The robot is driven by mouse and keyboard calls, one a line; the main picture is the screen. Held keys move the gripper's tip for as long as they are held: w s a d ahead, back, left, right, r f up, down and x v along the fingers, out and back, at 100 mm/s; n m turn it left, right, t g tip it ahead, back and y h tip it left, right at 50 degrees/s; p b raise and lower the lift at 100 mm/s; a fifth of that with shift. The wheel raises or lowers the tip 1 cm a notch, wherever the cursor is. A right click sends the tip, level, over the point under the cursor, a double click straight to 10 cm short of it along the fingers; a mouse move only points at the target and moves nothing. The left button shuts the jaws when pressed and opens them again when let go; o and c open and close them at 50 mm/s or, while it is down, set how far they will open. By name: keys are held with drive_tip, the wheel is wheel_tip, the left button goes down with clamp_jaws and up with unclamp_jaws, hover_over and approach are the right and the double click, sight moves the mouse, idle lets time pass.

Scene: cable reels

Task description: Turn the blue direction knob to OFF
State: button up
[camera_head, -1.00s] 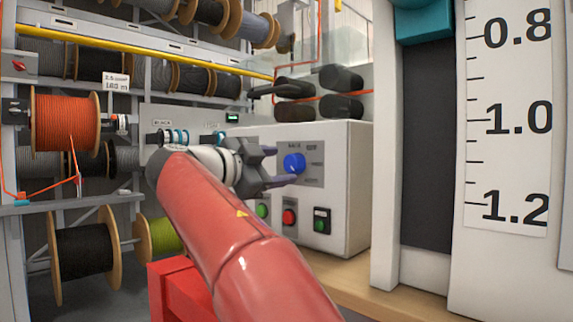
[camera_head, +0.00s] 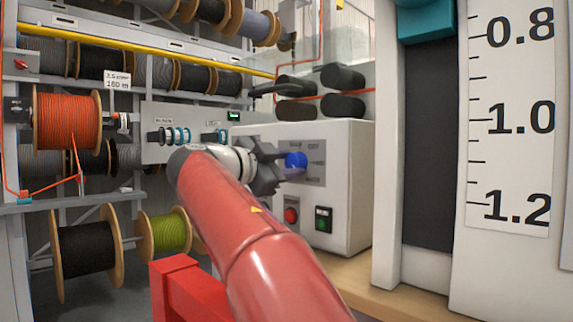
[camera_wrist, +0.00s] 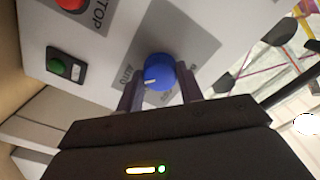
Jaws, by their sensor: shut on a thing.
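The blue direction knob (camera_head: 296,160) sits on a grey label plate on the front of a white control box. It also shows in the wrist view (camera_wrist: 160,73), with a white pointer mark on its face aimed toward the lower left of the picture. My gripper (camera_wrist: 161,88) has one dark finger on each side of the knob and is shut on it. In the head view my gripper (camera_head: 288,168) partly covers the knob's left side. The plate's small lettering is blurred, and part of it is hidden behind the fingers.
Below the knob are a red button (camera_head: 291,212) and a green button (camera_head: 323,218). The white box (camera_head: 345,190) stands on a wooden top (camera_head: 350,280). Racks of cable reels fill the left. A measuring scale (camera_head: 508,120) stands at the right.

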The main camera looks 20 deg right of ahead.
drive_tip(key=n, duration=0.4)
drive_tip(key=shift+n, duration=0.3)
drive_tip(key=n, duration=0.4)
drive_tip(key=shift+n, duration=0.3)
drive_tip(key=n+p, duration=0.1)
drive_tip(key=n, duration=0.3)
drive_tip(key=shift+s+n+p, duration=0.1)
drive_tip(key=shift+n+p, duration=0.5)
drive_tip(key=shift+n, duration=1.7)
drive_tip(key=o, duration=1)
